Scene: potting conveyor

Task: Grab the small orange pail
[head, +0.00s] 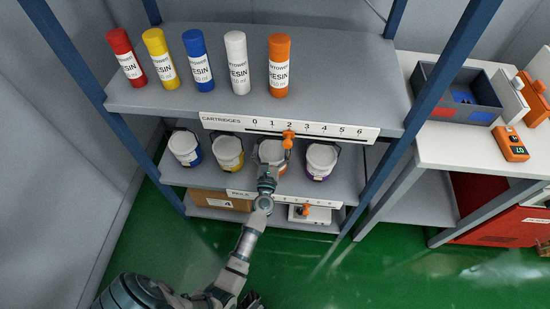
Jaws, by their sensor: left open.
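The small orange pail (271,151) stands on the middle shelf, third from the left in a row of pails with pale lids. Its lower front is largely hidden by my left gripper (266,183). That gripper is open, reaching up from below right in front of the pail. I cannot tell whether it touches the pail. My right gripper is not clearly seen; a small dark part at the bottom edge cannot be made out.
Blue (186,149), yellow (228,152) and purple (320,161) pails stand beside it. The upper shelf (340,85) overhangs with several cartridges and a numbered strip with an orange slider (289,138). Blue posts (415,115) frame the rack. A white table (455,145) stands right.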

